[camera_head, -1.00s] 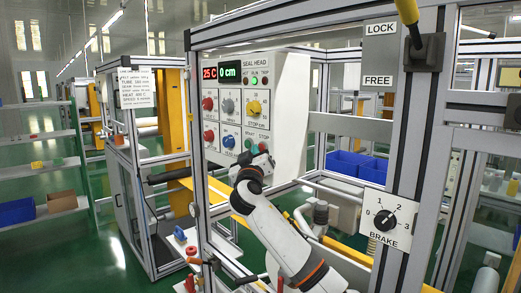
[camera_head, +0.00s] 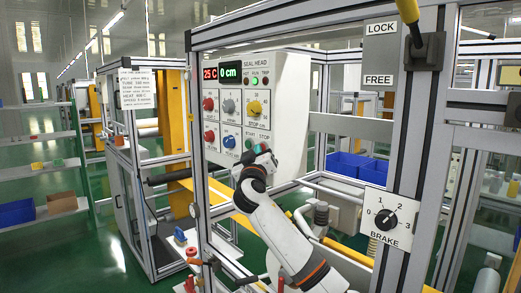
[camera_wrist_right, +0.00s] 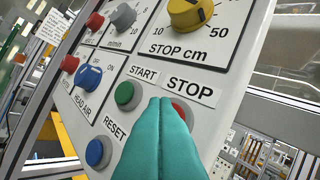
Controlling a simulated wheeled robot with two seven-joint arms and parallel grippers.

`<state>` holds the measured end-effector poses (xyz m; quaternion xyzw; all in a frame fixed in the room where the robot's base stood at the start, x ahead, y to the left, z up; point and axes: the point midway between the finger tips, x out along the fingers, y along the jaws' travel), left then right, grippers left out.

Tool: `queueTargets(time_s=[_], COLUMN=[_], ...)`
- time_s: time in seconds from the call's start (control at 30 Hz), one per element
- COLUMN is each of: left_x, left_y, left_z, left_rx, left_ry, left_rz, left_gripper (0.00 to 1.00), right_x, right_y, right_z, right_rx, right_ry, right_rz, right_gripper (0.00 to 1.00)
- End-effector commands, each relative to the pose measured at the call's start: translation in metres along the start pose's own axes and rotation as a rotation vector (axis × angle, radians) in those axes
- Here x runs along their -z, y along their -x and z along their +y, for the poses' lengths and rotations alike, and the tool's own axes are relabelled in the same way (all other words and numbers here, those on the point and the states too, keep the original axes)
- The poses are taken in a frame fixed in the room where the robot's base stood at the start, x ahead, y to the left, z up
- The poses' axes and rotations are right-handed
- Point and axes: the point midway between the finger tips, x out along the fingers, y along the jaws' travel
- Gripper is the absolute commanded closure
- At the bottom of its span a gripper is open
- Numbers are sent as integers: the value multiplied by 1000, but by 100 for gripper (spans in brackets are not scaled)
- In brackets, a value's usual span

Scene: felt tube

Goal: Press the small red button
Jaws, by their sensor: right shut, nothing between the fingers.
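The control panel (camera_head: 290,75) stands upright on the frame in the head view. In the right wrist view its red STOP button (camera_wrist_right: 183,112) shows only partly, behind my fingertips. My right gripper (camera_wrist_right: 165,102) has teal fingers shut together with nothing between them. The tips are in front of the panel's lower right part, over or close to the red button; I cannot tell whether they touch. In the head view my right gripper (camera_head: 258,149) is at the panel's lower edge. My left gripper is not in view.
A green START button (camera_wrist_right: 128,95) and blue RESET button (camera_wrist_right: 98,152) are left of the fingers. A yellow STOP cm knob (camera_wrist_right: 190,12) and blue HEAD AIR knob (camera_wrist_right: 88,78) sit higher. A BRAKE dial (camera_head: 385,219) is on the frame at right.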

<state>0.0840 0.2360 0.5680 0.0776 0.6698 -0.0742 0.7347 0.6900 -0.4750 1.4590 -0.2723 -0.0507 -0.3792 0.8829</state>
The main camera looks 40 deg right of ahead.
Motion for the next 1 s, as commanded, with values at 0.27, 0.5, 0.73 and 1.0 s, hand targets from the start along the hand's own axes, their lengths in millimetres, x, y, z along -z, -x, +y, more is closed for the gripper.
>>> queueTargets(time_s=[0.27, 0.5, 0.73, 1.0], left_x=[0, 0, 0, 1], left_y=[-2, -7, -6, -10], left_z=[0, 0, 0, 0], left_rx=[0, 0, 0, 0], left_ry=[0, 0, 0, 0], left_rz=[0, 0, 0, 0], left_gripper=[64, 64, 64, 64], right_x=[-1, -6, -8, -14], right_y=[2, 11, 12, 21], right_z=[1, 7, 8, 16], right_rx=[3, 2, 2, 0], right_ry=[0, 0, 0, -3], right_rz=[1, 1, 1, -1], right_gripper=[100, 100, 100, 100])
